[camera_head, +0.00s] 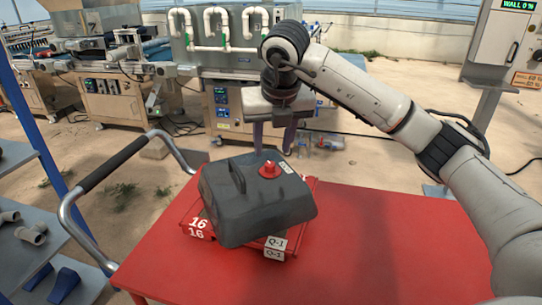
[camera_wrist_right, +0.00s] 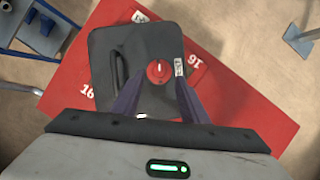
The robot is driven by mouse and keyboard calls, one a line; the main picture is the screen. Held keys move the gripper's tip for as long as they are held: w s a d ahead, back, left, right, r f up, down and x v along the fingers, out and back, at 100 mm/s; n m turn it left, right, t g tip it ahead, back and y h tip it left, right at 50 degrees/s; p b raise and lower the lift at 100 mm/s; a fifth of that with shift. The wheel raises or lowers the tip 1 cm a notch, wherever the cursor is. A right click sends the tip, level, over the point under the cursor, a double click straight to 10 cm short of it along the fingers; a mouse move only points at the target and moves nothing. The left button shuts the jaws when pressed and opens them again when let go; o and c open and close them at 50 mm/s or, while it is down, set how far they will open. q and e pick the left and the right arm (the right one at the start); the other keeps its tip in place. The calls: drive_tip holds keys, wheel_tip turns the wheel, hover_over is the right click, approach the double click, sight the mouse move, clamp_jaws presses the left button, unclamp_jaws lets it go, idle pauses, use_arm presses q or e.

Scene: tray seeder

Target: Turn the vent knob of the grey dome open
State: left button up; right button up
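The grey dome (camera_head: 240,205) sits on a red tray (camera_head: 197,236) marked 16, on the red table. On its top is the red vent knob (camera_head: 269,171), beside a raised handle (camera_head: 237,176) and a small white label. In the right wrist view the knob (camera_wrist_right: 158,72) shows a short white mark pointing towards the top of the picture. My right gripper (camera_head: 273,150) is above and behind the knob, fingers pointing down, open and empty. In the right wrist view its fingers (camera_wrist_right: 160,80) stand apart on either side of the knob, with no contact visible. My left gripper is out of view.
The red table (camera_head: 370,250) is clear to the right of the dome. A metal push handle with a black grip (camera_head: 125,162) rises at its left. A blue-framed shelf (camera_head: 30,225) with pipe fittings stands far left. Machines stand behind.

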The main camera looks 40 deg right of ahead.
drive_tip(key=v, duration=0.4)
drive_tip(key=shift+r, duration=0.15)
idle(0.4)
